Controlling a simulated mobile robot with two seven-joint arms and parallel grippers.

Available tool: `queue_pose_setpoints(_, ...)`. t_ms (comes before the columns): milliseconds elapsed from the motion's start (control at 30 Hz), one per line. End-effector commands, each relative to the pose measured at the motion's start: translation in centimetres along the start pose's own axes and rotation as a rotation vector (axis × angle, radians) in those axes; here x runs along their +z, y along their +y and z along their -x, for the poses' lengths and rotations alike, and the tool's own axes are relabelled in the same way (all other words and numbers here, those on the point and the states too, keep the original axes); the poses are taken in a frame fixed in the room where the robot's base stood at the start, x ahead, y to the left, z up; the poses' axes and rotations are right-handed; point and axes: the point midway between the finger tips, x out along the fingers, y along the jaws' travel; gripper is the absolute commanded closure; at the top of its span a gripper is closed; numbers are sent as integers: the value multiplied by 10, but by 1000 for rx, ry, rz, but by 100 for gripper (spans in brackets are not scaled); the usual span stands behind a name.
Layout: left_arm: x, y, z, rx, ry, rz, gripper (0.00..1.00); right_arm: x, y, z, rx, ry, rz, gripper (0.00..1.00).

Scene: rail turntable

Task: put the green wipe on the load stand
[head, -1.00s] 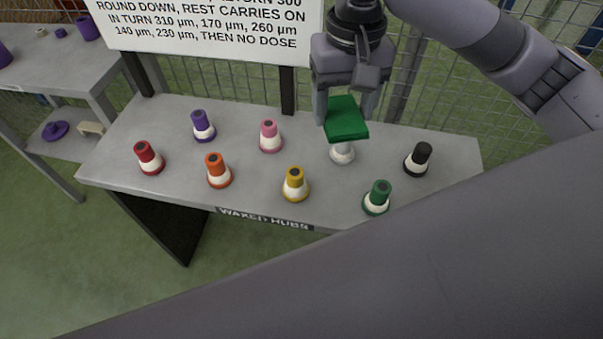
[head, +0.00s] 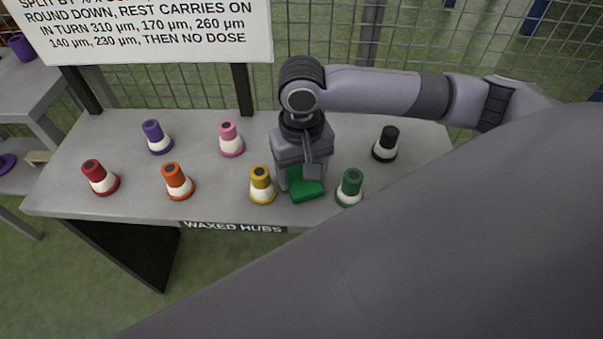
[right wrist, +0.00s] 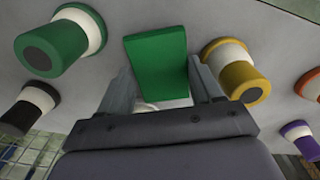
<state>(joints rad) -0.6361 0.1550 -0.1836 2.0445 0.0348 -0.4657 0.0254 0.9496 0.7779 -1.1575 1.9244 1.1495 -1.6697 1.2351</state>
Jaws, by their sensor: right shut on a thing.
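The green wipe (head: 305,191) is a flat green slab between the fingers of my right gripper (head: 299,181). The gripper is shut on it and points down over the front part of the hub table, between the yellow hub and the green hub. I cannot tell whether the wipe touches the tabletop. In the right wrist view the wipe (right wrist: 157,62) sits between the two fingertips (right wrist: 163,84). No load stand can be made out. My left gripper is not in view.
The grey table (head: 215,203) labelled "WAXED HUBS" bears several coloured hubs. The yellow hub (head: 262,186) and green hub (head: 350,188) stand close on either side of the wipe. A sign (head: 150,28) and wire fence stand behind. Another grey table (head: 22,90) is at far left.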

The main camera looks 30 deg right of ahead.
Motion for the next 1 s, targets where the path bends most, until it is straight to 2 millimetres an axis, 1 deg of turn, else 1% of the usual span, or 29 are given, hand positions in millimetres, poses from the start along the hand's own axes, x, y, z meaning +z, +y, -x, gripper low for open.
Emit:
queue_pose_setpoints(33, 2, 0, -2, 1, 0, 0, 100, 0, 0, -6, 0, 0, -1, 60)
queue_pose_setpoints(400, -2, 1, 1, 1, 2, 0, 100, 0, 0, -8, -1, 0, 0, 60)
queue_pose_setpoints(433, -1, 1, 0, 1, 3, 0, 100, 0, 0, -8, -1, 1, 1, 25)
queue_pose_setpoints(733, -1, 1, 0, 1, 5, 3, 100, 0, 0, -8, -1, 2, 1, 25)
queue_pose_setpoints(833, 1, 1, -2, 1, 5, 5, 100, -1, 0, -5, -2, 3, 1, 25)
queue_pose_setpoints(967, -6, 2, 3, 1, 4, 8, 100, -1, -1, 18, -3, 4, 1, 25)
queue_pose_setpoints(1000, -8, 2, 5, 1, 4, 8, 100, -1, -1, 27, -3, 4, 2, 25)
